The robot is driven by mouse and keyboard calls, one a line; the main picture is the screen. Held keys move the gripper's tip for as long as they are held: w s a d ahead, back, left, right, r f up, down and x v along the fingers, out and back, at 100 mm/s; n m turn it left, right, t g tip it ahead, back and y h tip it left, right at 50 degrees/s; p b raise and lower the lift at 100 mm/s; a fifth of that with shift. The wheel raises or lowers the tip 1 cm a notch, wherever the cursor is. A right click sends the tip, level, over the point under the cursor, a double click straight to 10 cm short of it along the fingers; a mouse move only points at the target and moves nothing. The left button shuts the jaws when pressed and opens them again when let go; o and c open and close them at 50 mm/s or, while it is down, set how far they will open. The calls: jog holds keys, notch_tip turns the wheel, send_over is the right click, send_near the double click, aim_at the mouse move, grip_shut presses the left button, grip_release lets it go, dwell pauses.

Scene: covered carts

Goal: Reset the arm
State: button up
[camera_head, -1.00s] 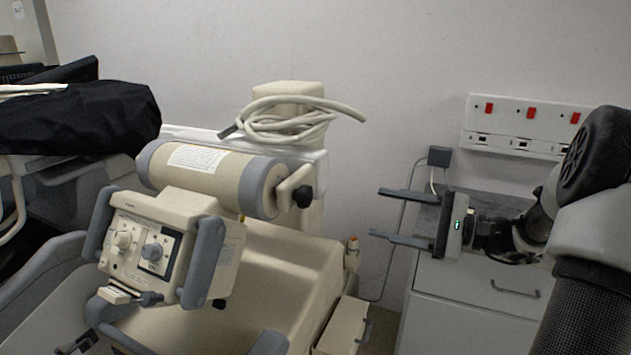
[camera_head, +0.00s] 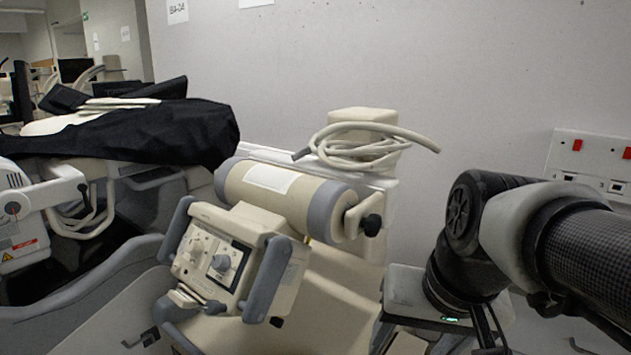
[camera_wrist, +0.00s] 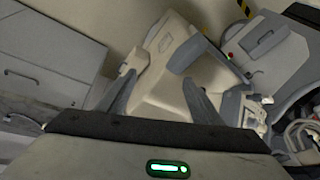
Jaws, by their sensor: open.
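My gripper (camera_wrist: 158,78) shows in the wrist view with its two dark fingers spread apart and nothing between them. Beyond the fingers lies the beige body of a medical cart (camera_wrist: 172,75); I cannot tell how far away it is. In the head view my arm comes in from the right and bends down at a dark joint. The gripper's green light shows low in that view, right of the cart, and the fingers cannot be made out there.
The beige cart has a control box (camera_head: 235,260), a roller-shaped cylinder (camera_head: 290,195) and a coiled cable (camera_head: 360,147) on top. A black cover (camera_head: 150,130) drapes equipment at left. A wall socket panel (camera_head: 595,165) is at right. A grey cabinet (camera_wrist: 45,65) shows in the wrist view.

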notch_tip(320, 180, up, 14)
jog(key=s+d+n+t+h+p, duration=0.1)
jog(key=s+p, duration=0.1)
jog(key=p, duration=1.2)
jog(key=shift+s+r+n+t, duration=0.25)
jog(key=shift+s+n+t, duration=0.05)
jog(key=shift+s+t, duration=0.1)
